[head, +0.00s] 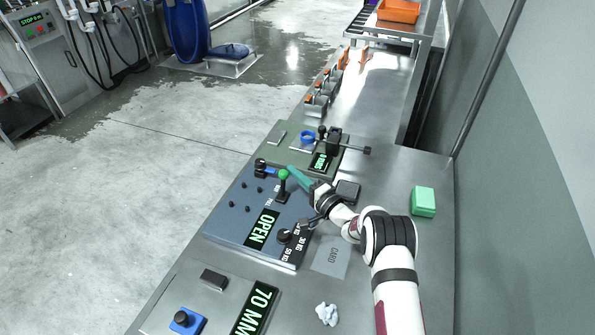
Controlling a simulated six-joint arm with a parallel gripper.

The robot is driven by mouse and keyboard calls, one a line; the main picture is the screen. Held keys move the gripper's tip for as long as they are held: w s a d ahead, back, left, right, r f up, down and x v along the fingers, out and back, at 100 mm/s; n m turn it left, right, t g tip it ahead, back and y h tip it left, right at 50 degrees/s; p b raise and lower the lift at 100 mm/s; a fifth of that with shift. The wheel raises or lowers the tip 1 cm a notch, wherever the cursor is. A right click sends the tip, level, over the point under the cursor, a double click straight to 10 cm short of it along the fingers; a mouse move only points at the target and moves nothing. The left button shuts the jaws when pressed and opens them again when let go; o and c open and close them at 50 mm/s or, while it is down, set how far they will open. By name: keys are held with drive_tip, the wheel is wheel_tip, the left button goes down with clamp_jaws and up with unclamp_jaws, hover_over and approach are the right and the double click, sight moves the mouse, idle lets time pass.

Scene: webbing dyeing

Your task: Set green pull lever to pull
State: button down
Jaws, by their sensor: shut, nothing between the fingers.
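The green pull lever is a black stick with a green ball knob (284,175), standing on the blue-grey control panel (225,222). My gripper (292,169) has teal fingers that look shut and empty. Its fingertips are just right of and slightly beyond the green knob in the head view. I cannot tell whether they touch it. A display (262,229) on the panel reads "OPEN" in green.
A black knob (285,236) with a printed scale is on the panel's near right. A green block (423,201), a card (331,257) and a crumpled white cloth (327,314) lie on the steel table. A second panel with a black clamp-like device (334,142) stands beyond.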

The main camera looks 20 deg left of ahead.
drive_tip(key=s+n+y, duration=0.1)
drive_tip(key=s+n, duration=0.1)
drive_tip(key=n, duration=0.1)
drive_tip(key=shift+s+r, duration=0.1)
drive_tip(key=shift+s, duration=1.15)
drive_tip(key=shift+s+d, duration=0.1)
drive_tip(key=v, duration=0.4)
drive_tip(key=shift+d+f, duration=0.2)
wheel_tip(320, 180, up, 7)
drive_tip(key=shift+s, duration=0.2)
drive_tip(key=shift+d, duration=0.1)
